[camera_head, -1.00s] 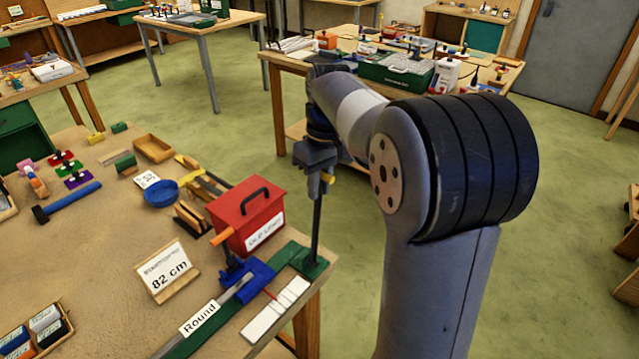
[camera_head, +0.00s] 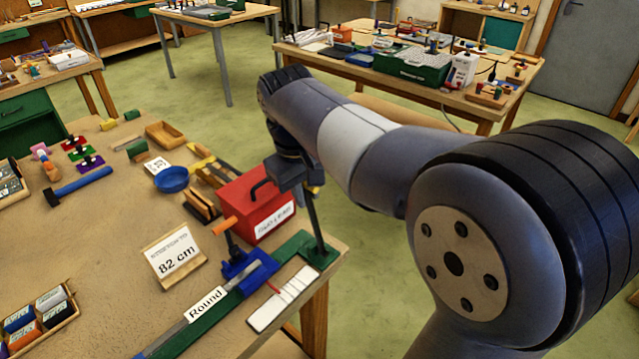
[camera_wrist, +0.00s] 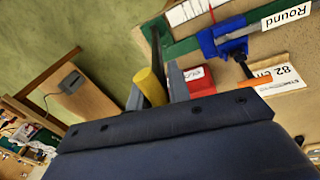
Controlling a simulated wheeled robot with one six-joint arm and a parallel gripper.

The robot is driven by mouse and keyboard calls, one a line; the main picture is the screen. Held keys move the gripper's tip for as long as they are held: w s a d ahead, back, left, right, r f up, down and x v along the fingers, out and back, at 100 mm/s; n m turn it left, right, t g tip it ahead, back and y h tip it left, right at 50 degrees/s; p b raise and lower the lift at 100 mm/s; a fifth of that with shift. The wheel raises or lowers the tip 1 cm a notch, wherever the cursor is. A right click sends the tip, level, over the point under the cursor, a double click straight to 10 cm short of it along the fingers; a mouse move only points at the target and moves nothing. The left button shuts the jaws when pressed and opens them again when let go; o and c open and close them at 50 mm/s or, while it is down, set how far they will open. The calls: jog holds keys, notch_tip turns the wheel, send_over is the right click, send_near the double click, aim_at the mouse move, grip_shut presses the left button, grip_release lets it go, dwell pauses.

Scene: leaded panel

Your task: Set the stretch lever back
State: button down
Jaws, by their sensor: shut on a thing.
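The stretch lever (camera_head: 314,222) is a dark bar rising from the end of the green stretching bench (camera_head: 178,345) at the table's right corner. Its top leans left in the head view. My gripper (camera_head: 300,180) is at the lever's upper end. In the wrist view, my gripper (camera_wrist: 156,88) is shut around the lever's yellow grip (camera_wrist: 150,86). The grip is mostly hidden in the head view. A blue clamp (camera_head: 243,270) with an orange-tipped handle (camera_head: 225,226) sits on the bench. A red pointer (camera_head: 273,287) lies at the white scale (camera_head: 284,298).
A red box (camera_head: 262,205) with a black handle stands close behind the bench, beside my gripper. A card reading 82 cm (camera_head: 175,256) stands left of the clamp. Open floor (camera_head: 390,255) lies right of the table.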

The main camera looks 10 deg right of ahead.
jog(key=shift+s+a+f, duration=0.25)
jog(key=shift+s+a, duration=0.25)
jog(key=shift+a, duration=0.1)
jog(key=c, duration=1.4)
grip_release()
jog(key=shift+a, duration=0.1)
jog(key=r, duration=0.7)
jog(key=s+a+r, duration=0.1)
jog(key=r, duration=0.2)
jog(key=shift+r, duration=0.35)
